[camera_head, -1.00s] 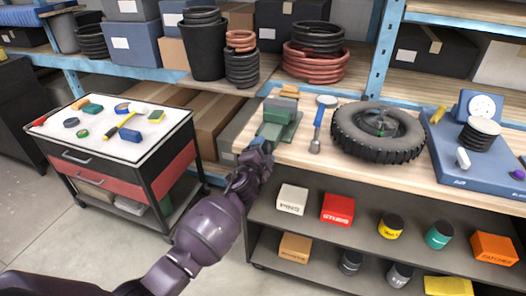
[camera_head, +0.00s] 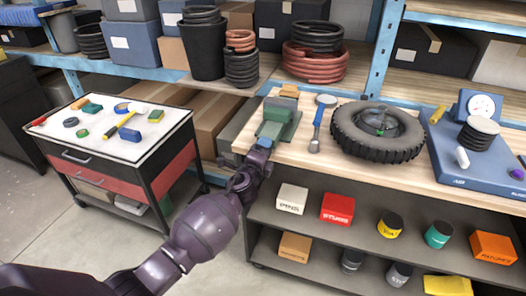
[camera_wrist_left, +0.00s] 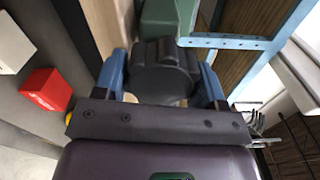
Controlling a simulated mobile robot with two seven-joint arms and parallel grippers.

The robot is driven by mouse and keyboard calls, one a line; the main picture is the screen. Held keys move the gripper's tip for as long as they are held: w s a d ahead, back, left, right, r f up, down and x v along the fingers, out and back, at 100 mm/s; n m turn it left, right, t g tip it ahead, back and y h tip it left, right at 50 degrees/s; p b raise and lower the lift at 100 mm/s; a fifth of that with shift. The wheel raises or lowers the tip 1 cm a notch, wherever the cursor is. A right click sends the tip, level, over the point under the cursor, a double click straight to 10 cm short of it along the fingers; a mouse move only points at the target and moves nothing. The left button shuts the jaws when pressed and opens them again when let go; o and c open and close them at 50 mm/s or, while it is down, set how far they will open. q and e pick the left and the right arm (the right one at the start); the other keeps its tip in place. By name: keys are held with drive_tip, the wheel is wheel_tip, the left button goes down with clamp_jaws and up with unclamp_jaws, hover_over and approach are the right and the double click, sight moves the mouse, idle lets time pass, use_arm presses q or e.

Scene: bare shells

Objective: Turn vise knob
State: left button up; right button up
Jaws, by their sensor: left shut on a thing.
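The green vise (camera_head: 276,123) stands at the left end of the wooden workbench (camera_head: 300,150). In the left wrist view its green body (camera_wrist_left: 168,17) is at the top, with the dark, ridged vise knob (camera_wrist_left: 162,68) in front of it. My left gripper (camera_wrist_left: 165,75) has its blue fingers on either side of the knob and is shut on it. In the head view the left gripper (camera_head: 258,148) reaches the vise's front, and the knob is hidden there. My right gripper is not in view.
A blue-handled tool (camera_head: 317,125) and a large tire (camera_head: 377,131) lie to the right of the vise. A tool cart (camera_head: 110,140) with small items on top stands to the left. Boxes and cans sit on the shelf (camera_head: 320,240) below the bench.

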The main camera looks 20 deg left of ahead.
use_arm(q)
drive_tip(key=o, duration=0.9)
drive_tip(key=s, duration=1.1)
drive_tip(key=shift+a+p, duration=0.2)
drive_tip(key=shift+p, duration=0.1)
drive_tip(key=shift+w, duration=0.1)
